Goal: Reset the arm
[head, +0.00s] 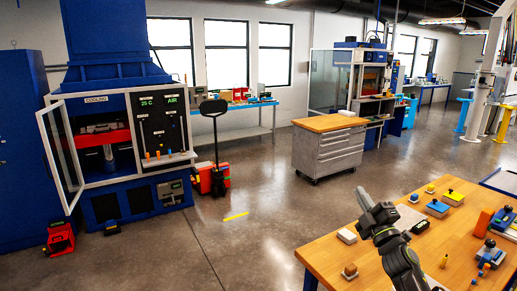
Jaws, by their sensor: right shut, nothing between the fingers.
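My right arm comes in from the bottom right over the wooden table. Its gripper (363,198) is dark grey, points up and away, and is shut with nothing held. It is above the table's far left edge, clear of the small items around it. My left gripper does not show in the head view.
A blue machine (120,150) with an open glass door stands at left. A grey drawer cabinet (329,152) stands mid-room.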

